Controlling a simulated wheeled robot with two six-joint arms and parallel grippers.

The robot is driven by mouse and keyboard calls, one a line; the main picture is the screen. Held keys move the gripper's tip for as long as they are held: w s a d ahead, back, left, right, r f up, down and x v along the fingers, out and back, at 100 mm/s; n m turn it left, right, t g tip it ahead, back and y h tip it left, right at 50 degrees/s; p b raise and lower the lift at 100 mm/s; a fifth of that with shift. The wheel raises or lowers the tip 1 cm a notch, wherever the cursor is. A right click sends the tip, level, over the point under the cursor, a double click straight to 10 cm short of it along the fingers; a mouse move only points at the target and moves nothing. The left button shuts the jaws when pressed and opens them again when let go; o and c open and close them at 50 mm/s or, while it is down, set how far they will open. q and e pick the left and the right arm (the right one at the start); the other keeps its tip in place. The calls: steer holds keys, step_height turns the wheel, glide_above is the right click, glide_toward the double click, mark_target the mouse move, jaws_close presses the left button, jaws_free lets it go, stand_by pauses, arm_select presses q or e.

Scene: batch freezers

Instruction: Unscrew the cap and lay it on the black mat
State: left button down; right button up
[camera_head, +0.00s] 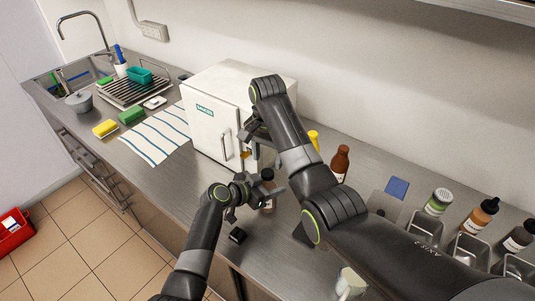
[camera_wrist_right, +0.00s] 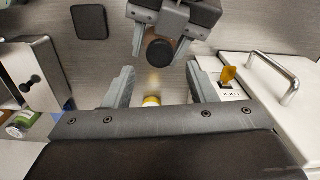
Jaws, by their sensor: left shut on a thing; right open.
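A small brown bottle (camera_head: 268,203) with a black cap (camera_head: 267,174) stands upright in my left gripper (camera_head: 262,193), which is shut on it. The right wrist view shows the black cap (camera_wrist_right: 160,52) from above, beside the jaws of my left gripper (camera_wrist_right: 166,30). My right gripper (camera_wrist_right: 161,86) is open and empty, with the cap beyond its fingertips and not between them. In the head view my right gripper (camera_head: 256,138) is above and behind the bottle, partly hidden by its own arm. The black mat (camera_wrist_right: 90,22) lies flat and bare on the counter.
A white freezer (camera_head: 215,120) with a handle stands close to my right gripper. A yellow-topped bottle (camera_head: 313,138) and a brown bottle (camera_head: 340,162) stand behind. Metal bins with bottles (camera_head: 438,202) are at right. A small black object (camera_head: 237,235) sits near the front edge.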

mark_target(268, 172)
step_height(268, 172, up, 3)
steer(key=m, duration=0.5)
steer(key=shift+f+m, duration=0.1)
steer(key=shift+m, duration=0.3)
steer(key=shift+f, duration=3.95)
steer(key=shift+c, duration=0.2)
steer(key=c, duration=1)
steer(key=shift+o, duration=0.2)
steer(key=n, duration=0.6)
steer(key=shift+n, duration=0.4)
